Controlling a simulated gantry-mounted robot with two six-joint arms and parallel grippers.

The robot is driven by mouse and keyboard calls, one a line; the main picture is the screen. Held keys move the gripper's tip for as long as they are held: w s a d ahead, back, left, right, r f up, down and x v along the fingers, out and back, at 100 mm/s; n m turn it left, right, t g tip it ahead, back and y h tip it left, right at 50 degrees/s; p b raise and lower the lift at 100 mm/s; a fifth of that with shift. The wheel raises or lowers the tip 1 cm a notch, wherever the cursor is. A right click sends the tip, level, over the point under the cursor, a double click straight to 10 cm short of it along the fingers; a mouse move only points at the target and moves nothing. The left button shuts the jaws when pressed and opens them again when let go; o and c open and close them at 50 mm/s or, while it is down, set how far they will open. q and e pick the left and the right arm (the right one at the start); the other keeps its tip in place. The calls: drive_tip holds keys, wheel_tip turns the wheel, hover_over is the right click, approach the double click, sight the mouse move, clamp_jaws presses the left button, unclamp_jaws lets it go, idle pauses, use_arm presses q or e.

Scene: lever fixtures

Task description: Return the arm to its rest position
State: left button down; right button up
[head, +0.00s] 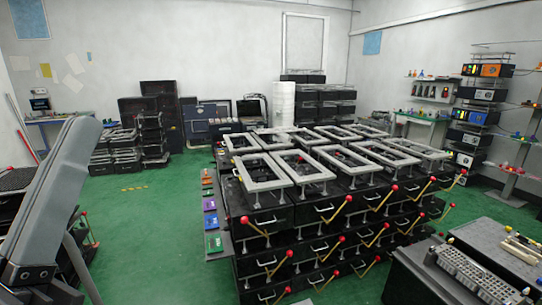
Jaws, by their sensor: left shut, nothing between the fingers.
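My left gripper (82,132) rises at the left edge, close to the camera, as a large grey tapered shape with a dark bolted base. Its fingers point up and show as one block, shut with nothing held. It stands apart from the lever fixtures in the middle of the room. My right gripper is not in view. The black stacked fixtures (262,212) carry grey rectangular frames on top and yellow levers with red knobs on their front. One lever (337,216) angles up to the right.
A dark bench (425,272) with a grey keyboard-like block (470,275) stands at lower right. Shelves with instruments (480,115) line the right wall. Black stacks (325,103) stand at the back. Green floor (150,220) is clear between my left arm and the fixtures.

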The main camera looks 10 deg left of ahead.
use_arm(q)
wheel_tip(320, 180, up, 38)
drive_tip(key=m+p, duration=0.1)
drive_tip(key=p, duration=3.7)
drive_tip(key=shift+w+f+m+h, duration=0.25)
drive_tip(key=shift+w+m+h, duration=0.05)
drive_tip(key=shift+w, duration=0.05)
drive_tip(key=shift+d, duration=0.1)
